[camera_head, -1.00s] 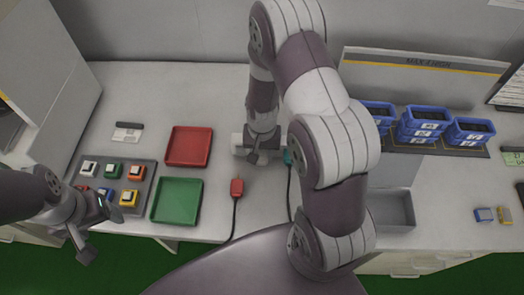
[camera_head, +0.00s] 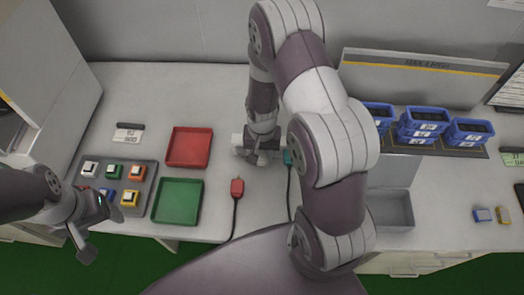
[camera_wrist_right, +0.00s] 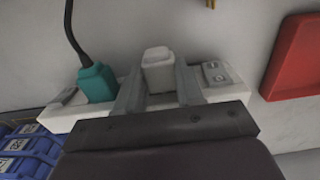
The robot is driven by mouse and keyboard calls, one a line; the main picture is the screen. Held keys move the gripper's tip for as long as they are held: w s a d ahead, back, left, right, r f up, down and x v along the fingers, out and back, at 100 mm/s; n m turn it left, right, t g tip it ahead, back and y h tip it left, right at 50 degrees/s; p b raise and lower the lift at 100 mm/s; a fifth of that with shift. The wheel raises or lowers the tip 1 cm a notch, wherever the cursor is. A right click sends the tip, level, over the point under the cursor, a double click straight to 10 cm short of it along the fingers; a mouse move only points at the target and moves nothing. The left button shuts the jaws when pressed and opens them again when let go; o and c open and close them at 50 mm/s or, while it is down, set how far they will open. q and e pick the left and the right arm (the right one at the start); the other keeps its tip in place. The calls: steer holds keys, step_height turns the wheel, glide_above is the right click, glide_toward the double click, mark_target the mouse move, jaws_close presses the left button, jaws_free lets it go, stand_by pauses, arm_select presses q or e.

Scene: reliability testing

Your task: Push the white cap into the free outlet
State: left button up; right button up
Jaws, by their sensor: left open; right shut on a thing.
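The white cap (camera_wrist_right: 158,62) sits between the two fingers of my right gripper (camera_wrist_right: 160,88), which is shut on it. In the head view my right gripper (camera_head: 258,156) is at the white outlet strip (camera_head: 238,141), under my arm. In the right wrist view the cap is over the middle of the strip (camera_wrist_right: 58,121), between a teal plug (camera_wrist_right: 97,82) on the left and a grey socket face (camera_wrist_right: 217,73) on the right. The cap's underside is hidden, so I cannot tell how deep it sits. My left gripper (camera_head: 100,230) is open and empty at the lower left.
A red plug (camera_head: 237,188) on a cable lies in front of the strip. A red tray (camera_head: 189,147) and a green tray (camera_head: 178,200) lie left of it, beside a grey button panel (camera_head: 149,172). Blue bins (camera_head: 424,127) and a grey box (camera_head: 392,209) stand right.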

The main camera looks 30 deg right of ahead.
steer(key=shift+w+d, duration=0.15)
steer(key=shift+w, duration=0.1)
